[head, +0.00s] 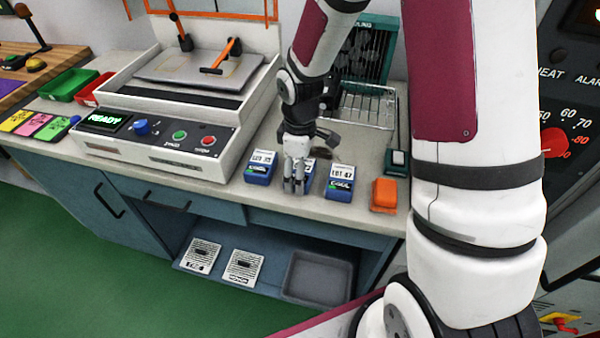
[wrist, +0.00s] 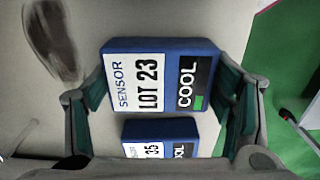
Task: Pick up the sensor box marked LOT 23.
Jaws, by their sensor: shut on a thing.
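The sensor box marked LOT 23 (wrist: 178,83) is blue with a white label and a black COOL patch with a green mark. In the wrist view it sits between the two fingers of my gripper (wrist: 165,98), which is shut on its sides. In the head view my gripper (head: 294,185) points down at the middle of the row and mostly hides this box (head: 309,173). I cannot tell whether the box is clear of the counter. A box marked 35 (wrist: 160,130) lies beside it; it also shows in the head view (head: 261,167).
The box marked LOT 47 (head: 341,182) stands right of my gripper, with an orange block (head: 384,195) farther right. A wire rack (head: 362,108) stands behind. The machine with the READY display (head: 103,121) fills the counter to the left. A grey tray (head: 318,277) lies on the lower shelf.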

